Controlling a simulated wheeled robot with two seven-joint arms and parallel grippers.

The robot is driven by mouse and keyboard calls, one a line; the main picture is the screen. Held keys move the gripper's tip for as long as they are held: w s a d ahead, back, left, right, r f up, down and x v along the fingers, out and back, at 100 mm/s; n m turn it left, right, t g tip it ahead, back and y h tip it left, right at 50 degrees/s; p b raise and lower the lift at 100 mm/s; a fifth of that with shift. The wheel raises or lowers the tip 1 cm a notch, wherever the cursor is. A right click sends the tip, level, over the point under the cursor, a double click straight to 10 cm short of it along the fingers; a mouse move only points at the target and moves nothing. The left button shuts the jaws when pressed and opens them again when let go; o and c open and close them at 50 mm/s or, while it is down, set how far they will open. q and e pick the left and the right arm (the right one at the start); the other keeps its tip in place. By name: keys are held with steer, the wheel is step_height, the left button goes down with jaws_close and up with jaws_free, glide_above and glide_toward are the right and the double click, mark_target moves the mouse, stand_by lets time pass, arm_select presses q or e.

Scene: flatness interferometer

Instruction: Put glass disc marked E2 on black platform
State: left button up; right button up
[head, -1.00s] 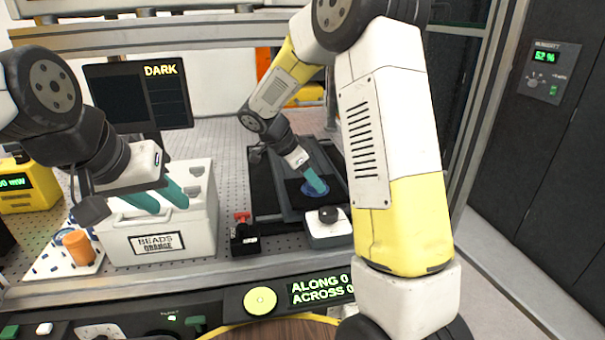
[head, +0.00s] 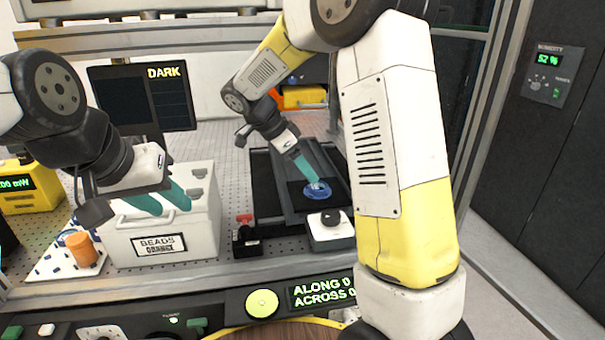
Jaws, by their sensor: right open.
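A blue-tinted glass disc (head: 318,192) lies on the black platform (head: 298,198) at the centre of the head view. Its marking is too small to read. My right gripper (head: 313,181) is just above and behind the disc, its teal fingers pointing down at it. It is open, and its fingers overlap the disc's far edge in the picture; I cannot tell if they touch it. My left gripper (head: 160,203) is in front of the white box at the left, its two teal fingers apart and nothing between them.
The white beads box (head: 205,225) stands at left, with an orange cylinder (head: 82,247) on a spotted tray beside it. A black-knobbed white block (head: 332,235) and a red-topped black device (head: 245,240) stand in front of the platform. A dark monitor (head: 142,95) is behind.

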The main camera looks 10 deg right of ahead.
steer(key=w+v, duration=0.1)
steer(key=v, duration=0.4)
steer(key=s+d+r+n+t+y, duration=0.2)
steer(key=s+n+y, duration=0.2)
steer(key=s+n, duration=0.4)
steer(key=s+d+r+n+t+y, duration=0.2)
steer(key=s+n, duration=0.6)
steer(key=s, duration=0.8)
steer(key=shift+d+t+y, duration=0.4)
steer(key=shift+d+y, duration=0.05)
steer(key=shift+y, duration=0.85)
steer(key=shift+r, duration=0.15)
